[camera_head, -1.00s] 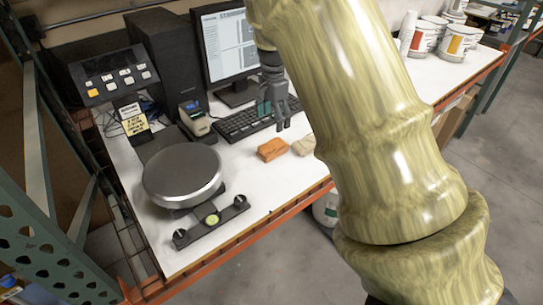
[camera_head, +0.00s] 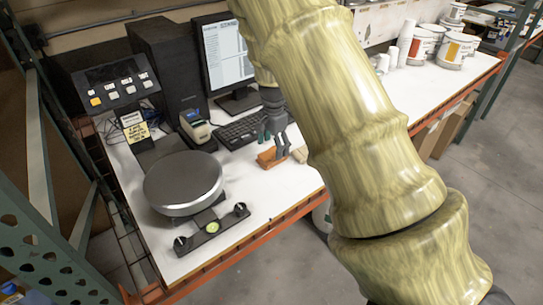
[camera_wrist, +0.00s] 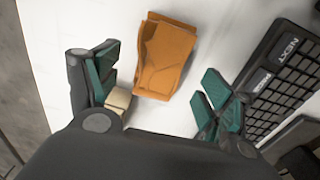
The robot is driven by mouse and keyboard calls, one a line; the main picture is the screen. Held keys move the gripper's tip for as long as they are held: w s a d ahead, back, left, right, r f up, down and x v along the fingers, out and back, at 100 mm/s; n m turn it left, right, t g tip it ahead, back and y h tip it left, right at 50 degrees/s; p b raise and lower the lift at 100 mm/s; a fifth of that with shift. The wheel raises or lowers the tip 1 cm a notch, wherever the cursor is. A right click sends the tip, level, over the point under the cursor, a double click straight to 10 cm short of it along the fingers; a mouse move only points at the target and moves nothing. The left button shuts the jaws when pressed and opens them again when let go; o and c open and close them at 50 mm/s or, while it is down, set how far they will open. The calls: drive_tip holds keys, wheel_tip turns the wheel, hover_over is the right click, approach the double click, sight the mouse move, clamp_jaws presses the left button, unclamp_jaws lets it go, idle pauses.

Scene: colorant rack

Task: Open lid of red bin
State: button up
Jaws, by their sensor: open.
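I see no clearly red bin with a lid in either view. My gripper (camera_head: 276,138) is low over the white table, in front of the keyboard. In the wrist view my gripper (camera_wrist: 160,92) has its teal-padded fingers spread wide with nothing between them held. An orange block (camera_wrist: 165,58) lies on the table between and beyond the fingertips; the head view also shows it (camera_head: 266,160) right by the fingers. A small tan block (camera_wrist: 118,100) is beside the left finger; I cannot tell whether they touch.
The keyboard (camera_head: 238,131) is behind my gripper, with the monitor (camera_head: 228,50) further back. A round dark platform (camera_head: 183,181) and a small label printer (camera_head: 196,127) are to the left. White tubs with coloured labels (camera_head: 455,50) stand at the right. My arm hides part of the table.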

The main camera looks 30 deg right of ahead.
sight(273, 153)
drive_tip(key=shift+d+f+p, duration=0.1)
drive_tip(key=shift+f+p, duration=0.6)
drive_tip(key=shift+f, duration=1.2)
drive_tip(key=c, duration=1.1)
wheel_tip(273, 153, up, 9)
drive_tip(key=b, duration=0.3)
drive_tip(key=shift+r, duration=0.55)
